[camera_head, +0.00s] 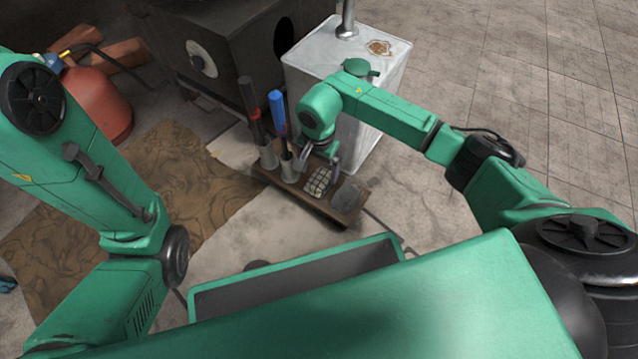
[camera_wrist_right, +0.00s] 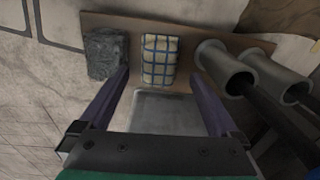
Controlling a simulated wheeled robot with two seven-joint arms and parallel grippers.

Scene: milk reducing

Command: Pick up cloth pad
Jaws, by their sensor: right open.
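The cloth pad (camera_head: 318,182), cream with a dark blue grid, lies on a brown wooden board (camera_head: 325,208) in the head view, between a dark grey block (camera_head: 345,196) and two grey cups. My right gripper (camera_head: 320,164) is open just behind the pad. In the right wrist view the cloth pad (camera_wrist_right: 160,59) lies beyond and between the two purple-grey fingers of the open gripper (camera_wrist_right: 160,76). No contact with the pad shows, and the height gap is hard to judge. My left arm shows at the left, but its gripper does not.
Two grey cups (camera_wrist_right: 229,66) holding long handled tools stand beside the pad, near one finger. A white metal box (camera_head: 345,75) stands behind the board. A dark stove-like box (camera_head: 225,55) and a red gas cylinder (camera_head: 98,105) stand farther left. Open floor lies right.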

